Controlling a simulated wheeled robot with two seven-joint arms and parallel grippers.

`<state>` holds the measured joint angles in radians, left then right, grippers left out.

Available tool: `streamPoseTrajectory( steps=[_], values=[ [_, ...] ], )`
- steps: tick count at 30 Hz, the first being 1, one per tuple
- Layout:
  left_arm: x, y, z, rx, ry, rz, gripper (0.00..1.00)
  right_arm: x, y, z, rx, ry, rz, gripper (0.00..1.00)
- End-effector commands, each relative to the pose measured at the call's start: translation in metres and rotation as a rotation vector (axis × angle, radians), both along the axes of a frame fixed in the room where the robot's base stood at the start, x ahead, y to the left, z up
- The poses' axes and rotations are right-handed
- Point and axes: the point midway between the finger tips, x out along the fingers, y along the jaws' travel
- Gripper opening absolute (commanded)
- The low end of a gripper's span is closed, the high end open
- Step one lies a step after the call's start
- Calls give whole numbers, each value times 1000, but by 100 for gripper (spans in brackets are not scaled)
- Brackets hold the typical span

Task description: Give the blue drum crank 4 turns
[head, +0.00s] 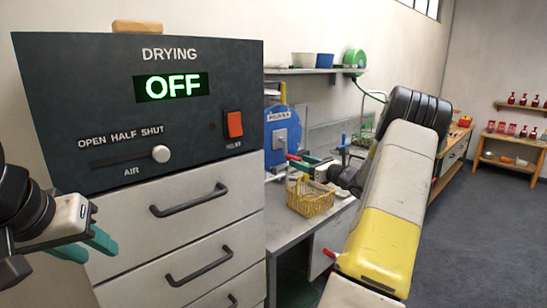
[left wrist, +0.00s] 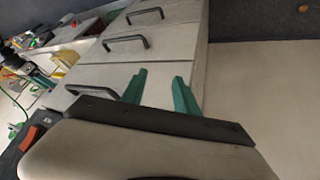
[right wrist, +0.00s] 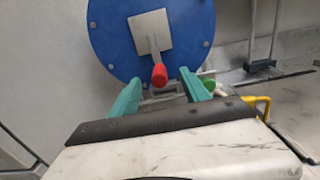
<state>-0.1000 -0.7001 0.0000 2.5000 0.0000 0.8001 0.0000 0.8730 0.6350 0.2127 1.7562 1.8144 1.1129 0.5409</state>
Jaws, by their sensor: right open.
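The blue drum (head: 283,135) stands on the bench beyond the drying cabinet. In the right wrist view the blue drum (right wrist: 185,45) faces me, with a grey crank plate (right wrist: 150,30) and an arm hanging down to a red knob (right wrist: 159,75). My right gripper (right wrist: 160,78) is open, and the red knob appears between its two teal fingertips. I cannot tell whether they touch it. In the head view my right gripper (head: 302,164) is small and partly hidden by my own arm. My left gripper (left wrist: 160,80) is open and empty, by the cabinet's drawers.
The drying cabinet (head: 90,120) reads OFF and fills the left, with drawers (head: 190,210) below. A yellow wire basket (head: 311,198) stands on the bench below the drum. A shelf (head: 310,71) with bowls and a green reel is above. Open floor lies at the right.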

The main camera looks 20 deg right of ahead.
Motion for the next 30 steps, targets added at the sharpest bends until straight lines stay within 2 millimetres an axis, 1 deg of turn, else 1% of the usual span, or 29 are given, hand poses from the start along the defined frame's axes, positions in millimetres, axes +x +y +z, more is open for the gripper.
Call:
streamPoseTrajectory(
  steps=[1,9,15,30],
  values=[
    [0,0,0,0,0,0,36,-6,-4,0,0,1,-3,55],
    [0,0,0,0,0,0,36,-36,-16,0,0,1,-3,55],
    [0,0,0,0,0,0,36,-53,-22,0,-1,1,-1,55],
    [0,0,0,0,0,0,36,-55,-23,0,0,1,-1,55]
  ],
)
